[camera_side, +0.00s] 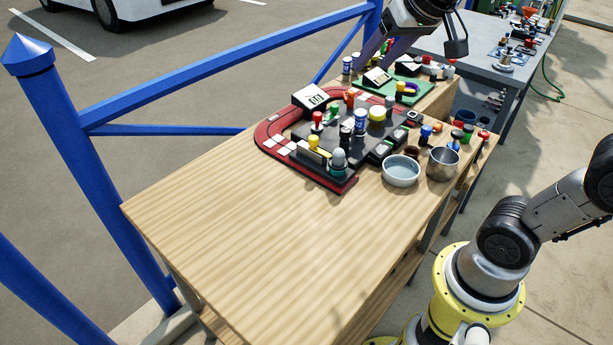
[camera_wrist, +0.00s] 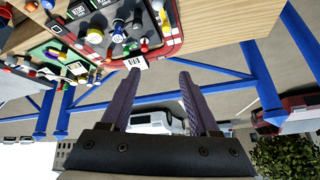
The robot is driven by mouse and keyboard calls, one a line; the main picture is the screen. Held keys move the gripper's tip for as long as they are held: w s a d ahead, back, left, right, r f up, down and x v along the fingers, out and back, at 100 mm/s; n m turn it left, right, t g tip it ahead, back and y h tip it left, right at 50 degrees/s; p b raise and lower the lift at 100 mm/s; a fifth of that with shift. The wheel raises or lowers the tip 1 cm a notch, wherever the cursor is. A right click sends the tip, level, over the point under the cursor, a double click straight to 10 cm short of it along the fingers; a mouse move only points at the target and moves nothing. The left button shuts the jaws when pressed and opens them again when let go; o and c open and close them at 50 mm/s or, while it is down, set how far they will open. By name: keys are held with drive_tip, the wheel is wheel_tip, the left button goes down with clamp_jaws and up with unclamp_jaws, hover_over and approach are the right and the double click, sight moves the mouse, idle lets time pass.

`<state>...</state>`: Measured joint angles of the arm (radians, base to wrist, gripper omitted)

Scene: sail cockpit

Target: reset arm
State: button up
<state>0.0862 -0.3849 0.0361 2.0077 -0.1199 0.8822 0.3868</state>
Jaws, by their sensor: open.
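My gripper (camera_wrist: 158,84) shows in the wrist view as two purple fingers spread wide apart, with nothing between them. In the side view my gripper (camera_side: 371,46) is at the top, above the far end of the wooden table (camera_side: 240,215). Its purple fingers point down and left, and part of it is cut off by the top edge. The red and dark cockpit panel (camera_side: 272,139) with knobs and buttons lies on the table, in front of and below the gripper. It also shows upside down at the top of the wrist view (camera_wrist: 168,42).
A green board (camera_side: 405,98) with small parts lies behind the panel. A glass bowl (camera_side: 401,171) and a metal cup (camera_side: 443,163) stand at the right edge. Blue railings (camera_side: 220,74) run along the left. The table's near part is clear.

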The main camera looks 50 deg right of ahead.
drive_tip(key=s+a+f+n, duration=0.2)
drive_tip(key=s+f, duration=0.3)
drive_tip(key=s, duration=0.2)
drive_tip(key=s+a+f+n+g+y, duration=0.1)
drive_tip(key=s+a+f+n, duration=0.1)
drive_tip(key=s+f, duration=0.3)
drive_tip(key=shift+s+a+f+n+y, duration=0.3)
drive_tip(key=shift+s+a+n, duration=0.1)
drive_tip(key=shift+s, duration=0.8)
